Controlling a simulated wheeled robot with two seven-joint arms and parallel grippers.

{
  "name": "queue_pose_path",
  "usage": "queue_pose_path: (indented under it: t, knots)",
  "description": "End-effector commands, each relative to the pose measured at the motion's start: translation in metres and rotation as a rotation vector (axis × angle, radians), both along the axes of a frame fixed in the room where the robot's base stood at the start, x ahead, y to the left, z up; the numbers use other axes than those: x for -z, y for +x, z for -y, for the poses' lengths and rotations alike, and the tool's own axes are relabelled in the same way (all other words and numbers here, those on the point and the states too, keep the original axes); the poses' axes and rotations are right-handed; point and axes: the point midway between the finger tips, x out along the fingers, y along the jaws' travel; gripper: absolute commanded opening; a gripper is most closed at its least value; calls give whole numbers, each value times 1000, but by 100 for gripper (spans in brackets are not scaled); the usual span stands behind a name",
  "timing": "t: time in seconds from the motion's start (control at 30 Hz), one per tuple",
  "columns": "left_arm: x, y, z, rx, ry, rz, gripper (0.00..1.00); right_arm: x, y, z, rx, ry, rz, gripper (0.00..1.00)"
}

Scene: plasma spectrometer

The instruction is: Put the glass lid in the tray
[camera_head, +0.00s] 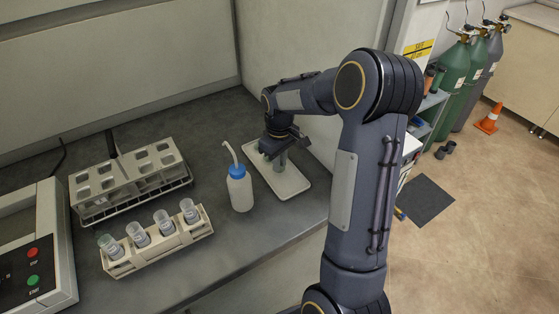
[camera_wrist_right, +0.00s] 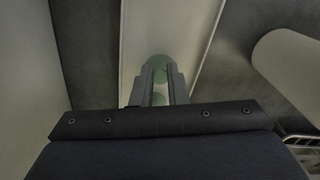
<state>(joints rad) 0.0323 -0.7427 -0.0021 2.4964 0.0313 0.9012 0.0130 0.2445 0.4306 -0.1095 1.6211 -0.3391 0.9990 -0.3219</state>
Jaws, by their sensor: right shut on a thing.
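The white tray (camera_head: 291,183) lies on the grey bench, to the right of the wash bottle; it also shows in the right wrist view (camera_wrist_right: 172,30). My right gripper (camera_head: 281,154) points down over the tray's far part. In the right wrist view its fingers (camera_wrist_right: 158,88) are shut on the glass lid (camera_wrist_right: 159,62), a greenish, translucent round piece partly hidden between them. In the head view the glass lid (camera_head: 281,163) shows below the fingers, above or on the tray; I cannot tell if it touches. My left gripper is not in view.
A white wash bottle (camera_head: 239,188) with a blue cap stands just left of the tray. A rack with several vials (camera_head: 157,243) and an empty-looking rack (camera_head: 128,182) stand further left. An instrument with red and green buttons (camera_head: 34,262) is at the left edge.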

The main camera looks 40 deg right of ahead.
Motion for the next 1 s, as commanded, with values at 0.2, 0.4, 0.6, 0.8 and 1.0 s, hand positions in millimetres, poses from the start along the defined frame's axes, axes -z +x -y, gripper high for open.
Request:
queue_pose_path:
  t: [0.2, 0.4, 0.6, 0.8, 1.0]
  knots:
    - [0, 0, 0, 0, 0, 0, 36, 4, 0, 0, 1, 0, 0, 0]
    - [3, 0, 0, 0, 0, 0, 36, 8, 0, 0, 1, 0, 0, 0]
    - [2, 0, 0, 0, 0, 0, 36, 7, 0, 0, 1, 0, 0, 35]
    - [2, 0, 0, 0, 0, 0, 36, 7, 0, 0, 1, 0, 0, 35]
    - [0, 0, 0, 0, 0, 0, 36, -2, 1, 0, 1, 0, 4, 35]
